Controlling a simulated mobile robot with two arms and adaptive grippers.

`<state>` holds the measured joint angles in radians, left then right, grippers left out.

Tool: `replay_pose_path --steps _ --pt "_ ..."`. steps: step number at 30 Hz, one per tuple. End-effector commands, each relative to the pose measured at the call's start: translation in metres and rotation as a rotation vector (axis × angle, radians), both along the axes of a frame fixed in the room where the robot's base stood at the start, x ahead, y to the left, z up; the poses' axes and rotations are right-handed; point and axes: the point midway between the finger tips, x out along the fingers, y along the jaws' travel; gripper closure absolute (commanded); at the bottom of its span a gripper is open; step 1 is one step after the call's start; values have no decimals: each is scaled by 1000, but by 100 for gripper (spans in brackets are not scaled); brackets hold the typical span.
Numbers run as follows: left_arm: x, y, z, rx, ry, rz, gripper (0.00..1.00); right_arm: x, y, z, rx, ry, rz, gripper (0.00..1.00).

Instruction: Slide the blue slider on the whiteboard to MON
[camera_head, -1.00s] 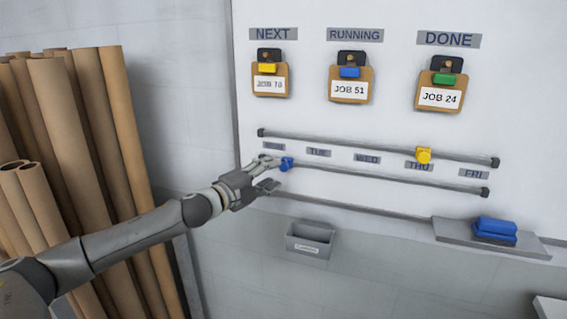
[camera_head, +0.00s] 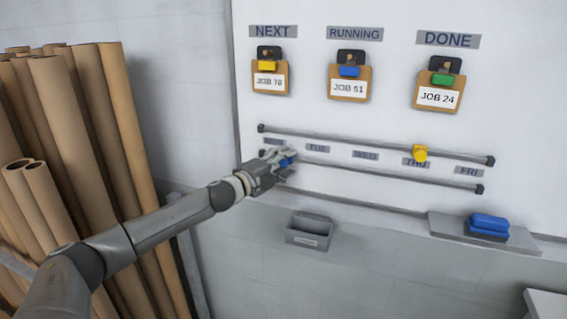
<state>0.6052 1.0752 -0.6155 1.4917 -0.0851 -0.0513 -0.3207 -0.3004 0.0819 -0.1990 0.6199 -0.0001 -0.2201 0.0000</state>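The whiteboard (camera_head: 330,112) carries two dark rails with day labels between them. The blue slider (camera_head: 286,162) is on the lower rail near its left end, under the partly covered leftmost label. My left gripper (camera_head: 284,164) is at the slider, with fingers above and below it; part of the slider is hidden. I cannot tell whether the fingers press on it. The yellow slider (camera_head: 420,153) sits on the upper rail above the THU label (camera_head: 415,162). The TUE label (camera_head: 317,148) is right of my gripper. My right gripper is not in view.
A grey bin (camera_head: 310,231) hangs below the board. A blue eraser (camera_head: 488,226) lies on the ledge (camera_head: 452,228) at right. Job clipboards hang above the rails. Tall brown rolls (camera_head: 75,130) stand at left, behind my arm. The lower rail right of my gripper is clear.

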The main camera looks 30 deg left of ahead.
Motion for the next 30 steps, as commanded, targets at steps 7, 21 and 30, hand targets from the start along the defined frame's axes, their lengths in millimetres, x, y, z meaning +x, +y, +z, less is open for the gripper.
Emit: replay_pose_path --steps 7,21,30 --pt "0 0 0 -1 0 0 86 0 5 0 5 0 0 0" --pt "-6 28 -2 0 3 6 100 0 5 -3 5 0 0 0" --pt "-12 49 -1 -1 2 2 100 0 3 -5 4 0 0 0"
